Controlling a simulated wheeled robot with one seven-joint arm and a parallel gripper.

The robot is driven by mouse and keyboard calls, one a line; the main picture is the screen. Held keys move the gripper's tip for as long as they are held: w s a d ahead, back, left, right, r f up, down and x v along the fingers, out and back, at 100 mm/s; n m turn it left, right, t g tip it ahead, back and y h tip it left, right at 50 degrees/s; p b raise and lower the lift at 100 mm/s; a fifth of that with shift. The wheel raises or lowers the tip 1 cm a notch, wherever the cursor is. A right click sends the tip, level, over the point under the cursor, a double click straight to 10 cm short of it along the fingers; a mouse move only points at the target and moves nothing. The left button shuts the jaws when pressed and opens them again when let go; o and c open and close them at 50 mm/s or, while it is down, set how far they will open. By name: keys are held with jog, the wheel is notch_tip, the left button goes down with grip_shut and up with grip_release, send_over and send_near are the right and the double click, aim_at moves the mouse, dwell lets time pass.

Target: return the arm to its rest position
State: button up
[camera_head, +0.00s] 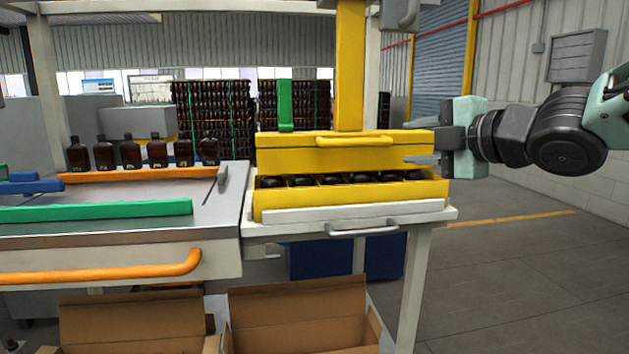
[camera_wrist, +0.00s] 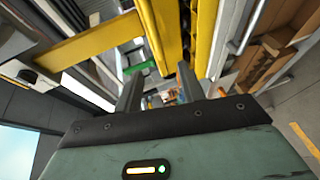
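My gripper (camera_head: 424,148) is at the right end of the yellow press station, with its fingers pointing left toward the yellow block (camera_head: 343,152). In the wrist view the two dark fingers (camera_wrist: 158,92) stand apart with a gap between them, and nothing shows in the gap. My arm reaches in from the right edge of the head view. I cannot tell whether a finger touches the yellow block. Amber bottles (camera_head: 158,152) stand upright in a row on the left table.
A yellow tray (camera_head: 350,201) with several dark bottle tops sits under the block on a white-framed stand. Open cardboard boxes (camera_head: 290,318) are below. A yellow post (camera_head: 349,65) rises above the block. The floor (camera_head: 530,260) at the right is clear.

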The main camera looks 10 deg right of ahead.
jog(key=s+a+f+m+g+h+p, duration=0.3)
jog(key=s+a+f+m+g+p, duration=0.3)
jog(key=s+a+f+m, duration=0.3)
jog(key=s+a+f+m+g+h+p, duration=0.1)
jog(key=s+f+m+g, duration=0.1)
jog(key=s, duration=0.7)
jog(key=s+a+f+m+g+h+p, duration=0.1)
jog(key=s+a+f+m+g+p, duration=0.1)
jog(key=s+f+g, duration=0.3)
jog(key=s+m+g, duration=0.1)
jog(key=s, duration=0.2)
jog(key=shift+s+g+h, duration=0.3)
jog(key=shift+s, duration=0.05)
jog(key=shift+r, duration=0.1)
